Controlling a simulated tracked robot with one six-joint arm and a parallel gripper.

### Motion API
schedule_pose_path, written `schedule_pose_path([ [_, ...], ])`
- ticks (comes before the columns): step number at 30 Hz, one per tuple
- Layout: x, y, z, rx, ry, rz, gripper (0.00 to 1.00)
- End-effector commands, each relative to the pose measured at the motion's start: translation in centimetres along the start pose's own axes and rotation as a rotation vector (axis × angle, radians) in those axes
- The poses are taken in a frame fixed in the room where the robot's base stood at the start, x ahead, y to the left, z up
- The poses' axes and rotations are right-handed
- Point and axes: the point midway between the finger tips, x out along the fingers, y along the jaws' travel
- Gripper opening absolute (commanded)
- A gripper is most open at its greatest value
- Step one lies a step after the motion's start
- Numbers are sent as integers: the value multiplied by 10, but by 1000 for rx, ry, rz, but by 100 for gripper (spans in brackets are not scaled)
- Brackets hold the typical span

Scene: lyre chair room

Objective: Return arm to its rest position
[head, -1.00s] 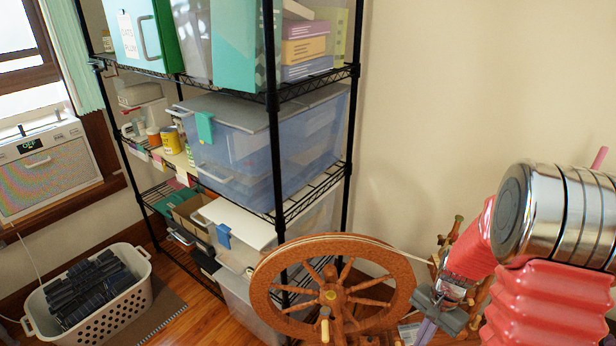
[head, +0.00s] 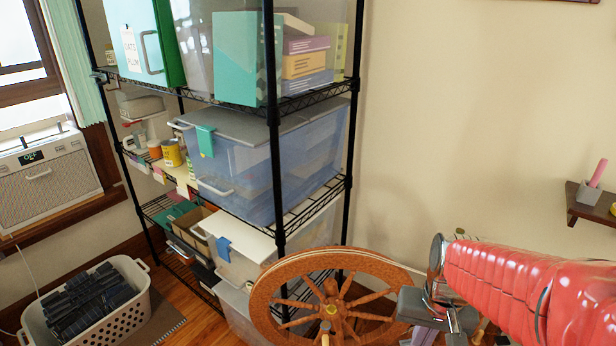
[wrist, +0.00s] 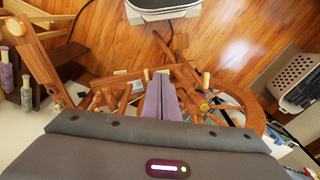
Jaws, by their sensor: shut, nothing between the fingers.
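My gripper (wrist: 160,98) shows in the wrist view as two lilac fingers side by side, shut with nothing between them. In the head view its grey body (head: 420,304) hangs at the end of my red-sleeved arm at the lower right, just right of the spinning wheel. The wooden spinning wheel (head: 268,300) stands at the lower middle, and its rim and frame also show beyond the fingers in the wrist view (wrist: 247,119). I cannot tell the gap between the fingers and the wheel's frame. The fingertips are hard to make out in the head view.
A black wire shelf (head: 277,165) with bins stands behind the wheel. A small wall shelf (head: 590,204) holds a cup at the right. A white basket (head: 130,312) stands at the lower left. The wall between the shelves is bare.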

Motion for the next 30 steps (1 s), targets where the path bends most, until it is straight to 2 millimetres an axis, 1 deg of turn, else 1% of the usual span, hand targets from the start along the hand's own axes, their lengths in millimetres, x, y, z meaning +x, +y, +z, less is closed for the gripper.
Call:
schedule_pose_path([
  [1,-8,-3,4,-23,21,1,0],
  [3,-18,-6,10,-53,44,2,0],
  [18,-81,-27,49,-201,251,-6,0],
  [27,-120,-42,62,-259,394,-36,0],
  [30,-126,-45,64,-270,414,-42,0],
])
